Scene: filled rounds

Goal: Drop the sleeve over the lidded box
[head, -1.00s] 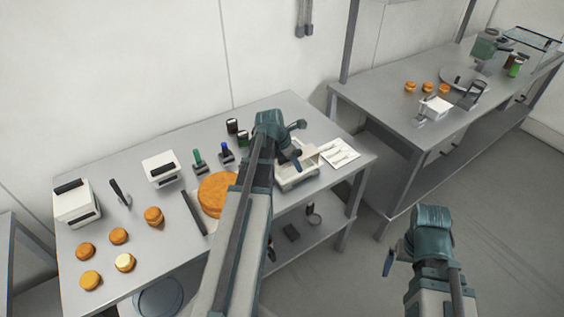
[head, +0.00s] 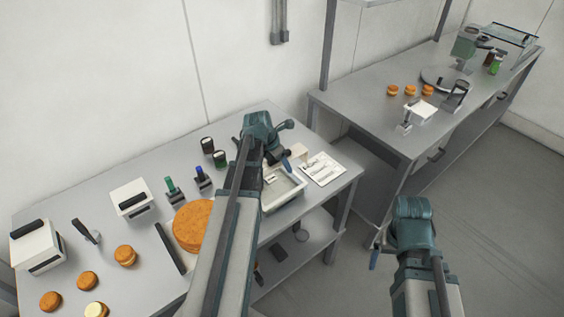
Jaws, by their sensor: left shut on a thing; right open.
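My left gripper (head: 284,156) is over the back of a shallow pale tray (head: 292,202) on the near table. It is shut on a small pale cream piece (head: 299,151), probably the sleeve, mostly hidden behind the gripper. I cannot make out its opening. No lidded box can be named surely; white boxes with black tops stand on the near table, one at the far left (head: 38,247) and one near the middle (head: 131,198). My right gripper (head: 375,250) is open and empty beside the table, over the floor; its fingers are barely visible.
A printed white card (head: 322,169) lies right of the tray. A large orange round (head: 193,224), a dark bar (head: 170,248), stamps (head: 173,190) and small filled rounds (head: 125,255) crowd the near table.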

